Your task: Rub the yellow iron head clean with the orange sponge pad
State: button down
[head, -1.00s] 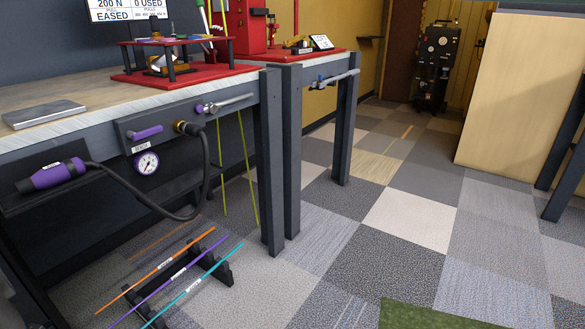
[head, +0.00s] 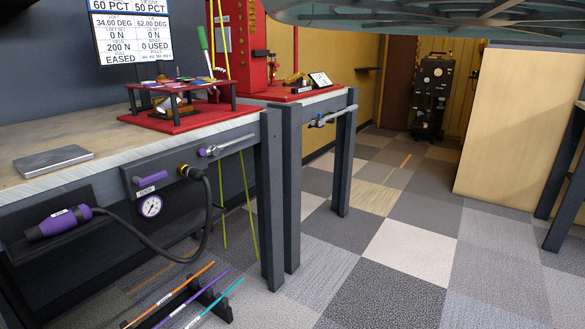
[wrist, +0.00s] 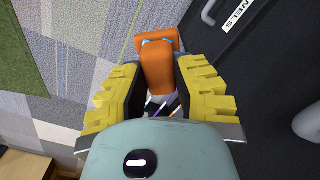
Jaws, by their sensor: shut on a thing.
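In the wrist view, my gripper (wrist: 158,100) has its yellow ridged fingers closed around an orange piece (wrist: 158,65), which I take to be the sponge pad. It sticks out beyond the fingertips, with a wider orange end. My gripper is not recognisable in the head view. I cannot make out a yellow iron head for sure. A small shiny club-like piece (head: 165,103) sits under a low rack on a red base on the left bench, too small to tell its colour.
The left bench (head: 85,172) carries a grey metal plate (head: 53,159). A purple-handled tool (head: 60,222) with a black hose hangs at its front. Orange, purple and teal shafts lie on a floor rack. Carpet (head: 400,245) is open to the right.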

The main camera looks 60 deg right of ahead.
jog(key=shift+w+r, duration=0.2)
jog(key=shift+r, duration=0.05)
jog(key=shift+s+r+p, duration=0.15)
jog(key=shift+r+p, duration=0.15)
jog(key=shift+w+a+r+p, duration=0.1)
jog(key=shift+r+p, duration=0.05)
jog(key=shift+r, duration=0.25)
jog(key=shift+w+a+r+p, duration=0.1)
jog(key=shift+r+p, duration=0.05)
jog(key=shift+r, duration=0.2)
jog(key=shift+w+d+r+n+p, duration=0.15)
jog(key=shift+r+p, duration=0.15)
jog(key=shift+r, duration=0.2)
jog(key=shift+w+d+r+n+p, duration=0.15)
jog(key=shift+r+p, duration=0.1)
jog(key=shift+r, duration=0.2)
jog(key=w+d+r+n+p, duration=0.1)
jog(key=r+n+p, duration=0.4)
jog(key=r+p, duration=2.9)
jog(key=d+r+n+p, duration=0.2)
jog(key=r+n+p, duration=0.3)
jog(key=r+p, duration=3)
notch_tip(320, 180, up, 29)
jog(key=shift+w+f, duration=0.15)
jog(key=shift+w, duration=0.25)
